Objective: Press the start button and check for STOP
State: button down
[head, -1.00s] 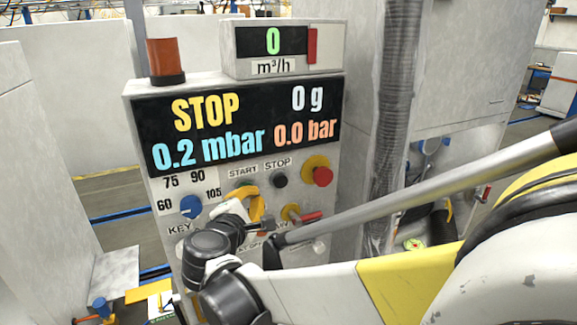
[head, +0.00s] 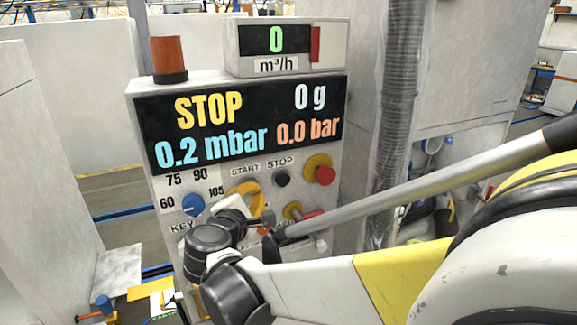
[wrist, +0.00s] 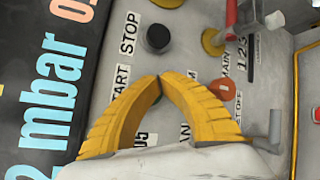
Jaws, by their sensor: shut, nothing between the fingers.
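The control panel's display (head: 242,125) reads STOP in yellow, with 0 g, 0.2 mbar and 0.0 bar. The START label (head: 245,170) is on the panel below it, and shows partly in the wrist view (wrist: 120,80). My gripper (head: 250,190) has yellow fingers, shut with tips together and empty, just below the START label. In the wrist view its fingertips (wrist: 158,78) are close to the panel; I cannot tell if they touch. The black stop button (head: 282,179) is right of them, also visible in the wrist view (wrist: 157,38).
A red emergency button (head: 325,175) on a yellow base is at right. A red-handled switch (head: 305,214) sits below it. A blue knob (head: 192,205) is at left. An orange beacon (head: 169,58) and a flow meter reading 0 (head: 276,40) stand on top.

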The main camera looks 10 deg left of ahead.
jog(key=shift+s, duration=0.1)
dwell(0.4)
jog(key=shift+s+d, duration=0.4)
jog(key=shift+s, duration=0.25)
jog(key=s+d, duration=0.1)
jog(key=s, duration=0.1)
jog(key=s+d, duration=0.1)
jog(key=s, duration=0.1)
jog(key=shift+s+d, duration=0.1)
jog(key=shift+d, duration=0.25)
dwell(0.4)
